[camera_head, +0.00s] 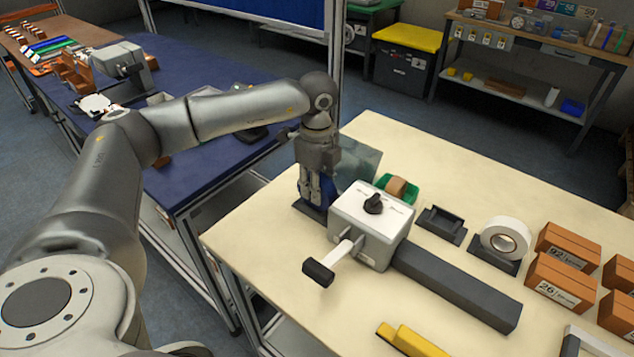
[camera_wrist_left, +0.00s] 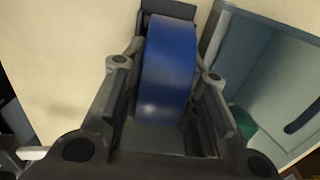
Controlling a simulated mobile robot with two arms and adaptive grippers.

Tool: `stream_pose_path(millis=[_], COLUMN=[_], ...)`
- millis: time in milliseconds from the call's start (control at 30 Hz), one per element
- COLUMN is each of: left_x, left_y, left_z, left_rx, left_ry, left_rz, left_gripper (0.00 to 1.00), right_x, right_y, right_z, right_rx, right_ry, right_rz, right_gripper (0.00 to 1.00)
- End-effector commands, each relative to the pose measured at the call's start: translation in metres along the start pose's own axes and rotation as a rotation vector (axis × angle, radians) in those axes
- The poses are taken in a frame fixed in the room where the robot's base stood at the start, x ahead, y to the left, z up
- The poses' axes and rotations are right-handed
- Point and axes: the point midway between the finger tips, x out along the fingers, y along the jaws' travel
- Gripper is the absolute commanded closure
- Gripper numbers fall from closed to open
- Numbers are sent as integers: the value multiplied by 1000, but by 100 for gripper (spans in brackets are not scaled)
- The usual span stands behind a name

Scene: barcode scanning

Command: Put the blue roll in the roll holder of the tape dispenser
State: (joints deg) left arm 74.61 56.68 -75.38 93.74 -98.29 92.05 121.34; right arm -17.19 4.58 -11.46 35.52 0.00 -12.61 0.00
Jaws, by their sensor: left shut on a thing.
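My left gripper (camera_head: 316,197) points down at the far left of the cream table and is shut on the blue roll (camera_wrist_left: 168,75). The roll stands on edge between the two fingers in the wrist view; in the head view only a sliver of blue (camera_head: 331,188) shows beside the fingers. A dark stand (camera_head: 312,211) is at the fingertips; whether the roll touches it I cannot tell. My right gripper is out of view.
A translucent panel (camera_head: 359,158) rises close behind my gripper. A green holder with a brown roll (camera_head: 397,187), an empty dark stand (camera_head: 441,224), a white roll (camera_head: 505,238) and orange boxes (camera_head: 561,282) lie to the right. The table's front left is clear.

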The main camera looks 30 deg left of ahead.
Motion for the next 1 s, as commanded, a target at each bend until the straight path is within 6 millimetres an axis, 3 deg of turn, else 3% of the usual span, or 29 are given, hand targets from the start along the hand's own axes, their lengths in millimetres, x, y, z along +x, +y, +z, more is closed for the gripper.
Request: stream_pose_path(millis=[100,133,333,733,1000], left_x=[0,0,0,-7,-59], left_y=[0,0,0,0,-1], left_z=[0,0,0,0,0], left_rx=[0,0,0,0,0], left_ry=[0,0,0,0,1], left_rz=[0,0,0,0,-4], left_gripper=[98,71,47,47,47], right_x=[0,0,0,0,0], right_y=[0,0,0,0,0], right_z=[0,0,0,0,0], right_rx=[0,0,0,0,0], right_ry=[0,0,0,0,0], right_rz=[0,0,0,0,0], right_gripper=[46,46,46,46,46])
